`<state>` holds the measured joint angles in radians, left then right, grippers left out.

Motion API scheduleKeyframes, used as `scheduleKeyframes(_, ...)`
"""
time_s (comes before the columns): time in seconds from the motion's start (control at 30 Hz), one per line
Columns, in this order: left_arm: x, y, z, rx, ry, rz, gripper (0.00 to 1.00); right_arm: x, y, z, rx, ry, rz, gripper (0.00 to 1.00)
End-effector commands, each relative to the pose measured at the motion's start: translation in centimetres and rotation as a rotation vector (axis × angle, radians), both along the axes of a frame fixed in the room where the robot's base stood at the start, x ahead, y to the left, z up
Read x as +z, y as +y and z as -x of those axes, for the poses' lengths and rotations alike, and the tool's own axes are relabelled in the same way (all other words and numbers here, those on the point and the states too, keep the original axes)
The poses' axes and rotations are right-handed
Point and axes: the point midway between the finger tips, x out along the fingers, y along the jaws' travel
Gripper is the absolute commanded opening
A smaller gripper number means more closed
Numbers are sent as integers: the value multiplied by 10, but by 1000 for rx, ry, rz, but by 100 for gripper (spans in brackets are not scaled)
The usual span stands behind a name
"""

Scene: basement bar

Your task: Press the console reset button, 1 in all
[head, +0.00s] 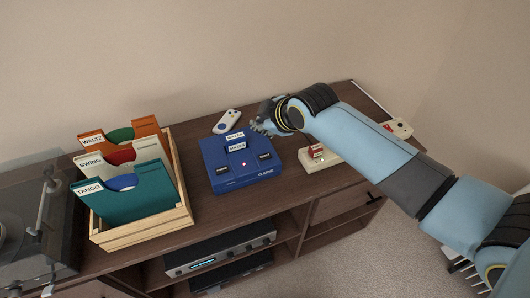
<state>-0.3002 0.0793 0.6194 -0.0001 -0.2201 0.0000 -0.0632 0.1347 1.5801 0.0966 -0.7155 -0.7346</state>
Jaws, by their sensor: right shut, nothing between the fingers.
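A blue game console (240,160) sits on the dark wood cabinet top. The labels are too small to read surely, so I cannot tell which marks the reset button. My right gripper (258,127) is shut and empty at the console's back right corner. Whether it touches the console cannot be told. My left gripper is not in view.
A white controller (227,121) lies behind the console. A cream box with a red part (318,157) stands right of it, partly near my arm. A wooden crate (145,233) of records and a turntable (35,225) are at the left. Another cream device (398,128) is far right.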

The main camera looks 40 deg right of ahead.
Motion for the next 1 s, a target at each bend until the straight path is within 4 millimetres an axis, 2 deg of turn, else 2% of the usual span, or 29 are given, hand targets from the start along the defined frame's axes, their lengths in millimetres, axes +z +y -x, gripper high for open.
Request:
scheduleKeyframes(0.17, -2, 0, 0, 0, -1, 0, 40, -2, 0, 0, -1, 1, -1, 0)
scheduleKeyframes(0.33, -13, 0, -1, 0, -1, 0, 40, -13, 0, 1, -1, 1, -1, 0)
scheduleKeyframes(0.73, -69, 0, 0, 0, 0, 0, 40, -67, 0, 1, -2, 2, -1, 0)
scheduleKeyframes(1.0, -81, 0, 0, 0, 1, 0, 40, -88, 0, 0, -1, 1, -1, 0)
